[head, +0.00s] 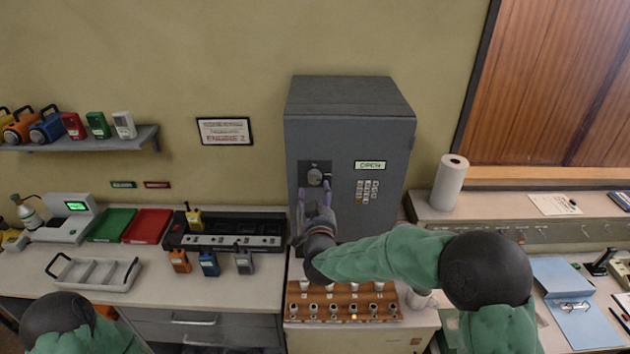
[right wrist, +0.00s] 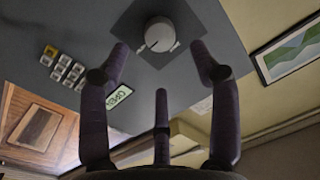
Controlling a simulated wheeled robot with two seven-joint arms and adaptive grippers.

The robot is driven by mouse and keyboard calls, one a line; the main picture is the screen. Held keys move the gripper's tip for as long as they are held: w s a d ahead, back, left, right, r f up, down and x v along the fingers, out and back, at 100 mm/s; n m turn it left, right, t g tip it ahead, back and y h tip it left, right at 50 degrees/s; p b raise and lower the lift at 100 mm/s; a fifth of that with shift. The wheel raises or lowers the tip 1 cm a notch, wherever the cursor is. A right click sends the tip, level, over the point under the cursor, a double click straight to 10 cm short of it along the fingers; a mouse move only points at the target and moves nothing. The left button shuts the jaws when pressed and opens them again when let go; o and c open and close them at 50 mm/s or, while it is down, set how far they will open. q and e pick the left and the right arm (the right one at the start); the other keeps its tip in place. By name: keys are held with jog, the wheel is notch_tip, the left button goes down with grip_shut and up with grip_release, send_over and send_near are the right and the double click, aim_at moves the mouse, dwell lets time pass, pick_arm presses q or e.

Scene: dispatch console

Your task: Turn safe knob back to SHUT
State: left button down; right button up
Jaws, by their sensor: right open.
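The round light-grey safe knob (head: 315,177) sits on a dark square plate on the front of the grey safe (head: 345,125). In the right wrist view the knob (right wrist: 160,35) shows beyond my fingertips, with a dark line across its face. A lit label (head: 370,165) on the safe reads OPEN. My right gripper (head: 314,193) is just below and in front of the knob. In the right wrist view its fingers (right wrist: 160,65) are spread, empty and apart from the knob. My left gripper is out of view; only part of that arm shows at bottom left.
A keypad (head: 367,191) is right of the knob. Below the safe is a brown rack (head: 340,319) with several pegs. A paper roll (head: 450,182) stands to the right. Radios and a charger (head: 225,242) are to the left.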

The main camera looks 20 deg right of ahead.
aim_at(315, 180)
jog(key=p+x, duration=0.1)
jog(key=x, duration=0.6)
jog(key=shift+s, duration=0.1)
jog(key=c, duration=1.1)
